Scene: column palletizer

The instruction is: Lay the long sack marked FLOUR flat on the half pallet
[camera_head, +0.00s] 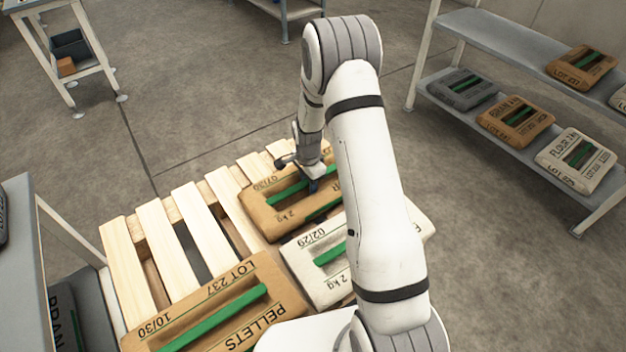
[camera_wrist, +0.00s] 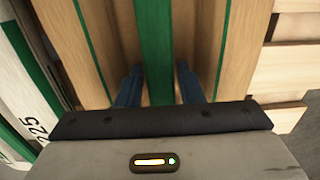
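A white sack (camera_head: 577,161) printed FLOUR lies on the lower board of the right shelf. On the slatted wooden pallet (camera_head: 158,255) lies a brown sack (camera_head: 262,216) marked 07/30 and 2 kg; its name is mostly hidden by my arm, with what looks like an R showing. My gripper (camera_head: 313,186) is down at this brown sack. In the wrist view my gripper's two blue fingers (camera_wrist: 160,88) stand on either side of a green strip (camera_wrist: 156,40) on the brown sack. I cannot tell whether they press on it.
A white sack (camera_head: 308,268) marked 02/29 and a brown PELLETS sack (camera_head: 210,308) also lie on the pallet. The pallet's left slats are bare. Several sacks lie on the right shelf (camera_head: 505,50). A grey rack (camera_head: 20,240) stands close on the left.

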